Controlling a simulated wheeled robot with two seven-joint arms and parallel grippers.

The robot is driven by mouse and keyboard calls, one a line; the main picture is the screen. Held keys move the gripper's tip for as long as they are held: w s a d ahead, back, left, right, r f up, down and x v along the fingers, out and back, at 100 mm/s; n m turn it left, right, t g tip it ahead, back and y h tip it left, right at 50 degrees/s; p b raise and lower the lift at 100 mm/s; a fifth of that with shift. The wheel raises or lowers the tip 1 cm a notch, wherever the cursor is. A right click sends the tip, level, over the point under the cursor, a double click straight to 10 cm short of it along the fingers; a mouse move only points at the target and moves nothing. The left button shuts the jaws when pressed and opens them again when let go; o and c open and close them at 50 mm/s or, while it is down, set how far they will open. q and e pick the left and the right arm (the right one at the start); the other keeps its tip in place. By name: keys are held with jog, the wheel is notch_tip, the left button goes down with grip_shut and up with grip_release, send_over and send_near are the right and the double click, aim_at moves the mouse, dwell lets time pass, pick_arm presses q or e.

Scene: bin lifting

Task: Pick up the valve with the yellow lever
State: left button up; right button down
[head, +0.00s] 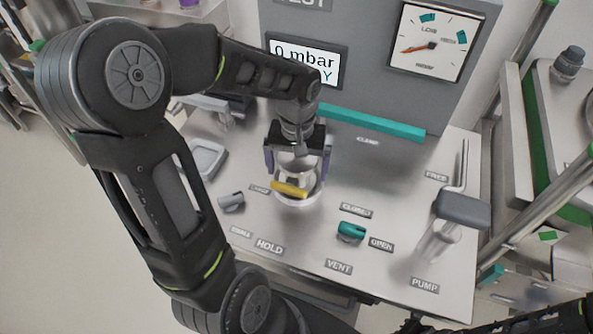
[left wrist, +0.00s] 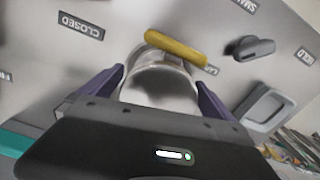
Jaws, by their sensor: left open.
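The valve (head: 297,167) is a silvery metal body with a yellow lever (head: 290,190) on its near side. It sits at a pale round seat on the grey test panel. In the left wrist view the valve body (left wrist: 160,88) is at the centre, with the yellow lever (left wrist: 175,47) beyond it. My left gripper (head: 298,160) comes down over the valve, its purple fingers open on either side of the body. In the left wrist view small gaps seem to show beside the fingers; contact is unclear. My right gripper is not in view.
The panel (head: 300,240) carries a grey knob (head: 231,202), a teal knob (head: 351,231) and a pump handle (head: 462,209) at the right. A shallow grey tray (head: 208,157) lies left of the valve. The upright housing (head: 365,90) with display and gauge stands close behind.

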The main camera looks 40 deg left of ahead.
pick_arm(q)
jog(key=shift+c, duration=0.6)
jog(key=shift+w, duration=0.1)
jog(key=c, duration=1.9)
jog(key=shift+o, duration=0.2)
jog(key=shift+r, duration=0.15)
notch_tip(320, 180, up, 10)
jog(key=shift+f+b, duration=0.1)
jog(key=shift+b, duration=0.45)
jog(key=shift+r+p, duration=2)
jog(key=shift+r, duration=0.55)
